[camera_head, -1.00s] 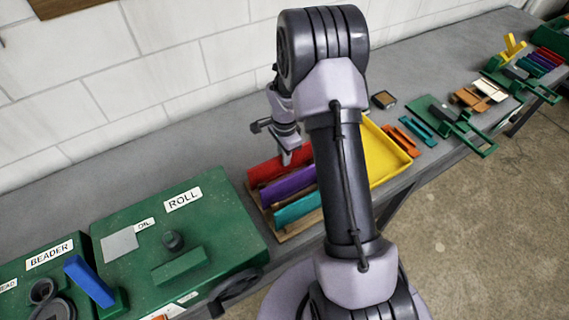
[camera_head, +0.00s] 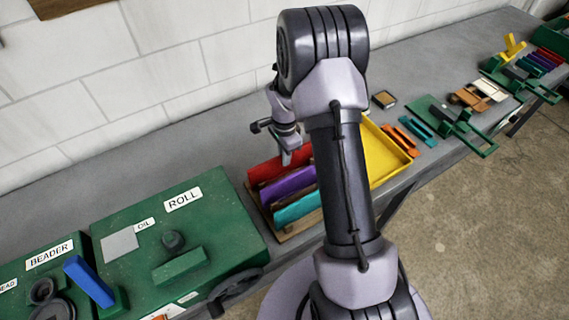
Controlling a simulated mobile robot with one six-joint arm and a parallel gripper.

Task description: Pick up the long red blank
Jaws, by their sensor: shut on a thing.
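The long red blank (camera_head: 267,171) lies at the back of a wooden rack (camera_head: 256,198), behind a purple blank (camera_head: 287,184) and a teal blank (camera_head: 297,207). My gripper (camera_head: 286,160) is over the red blank, pointing down, with its fingertips at the blank's upper side. It is shut on the red blank. The blank's right end is partly hidden behind my arm. I cannot tell whether the blank is clear of the rack.
A green machine marked ROLL (camera_head: 180,230) stands left of the rack, and one marked BEADER (camera_head: 50,275) further left. A yellow tray (camera_head: 385,155) is right of my arm. The grey bench (camera_head: 200,145) behind the rack is mostly clear, up to the white wall.

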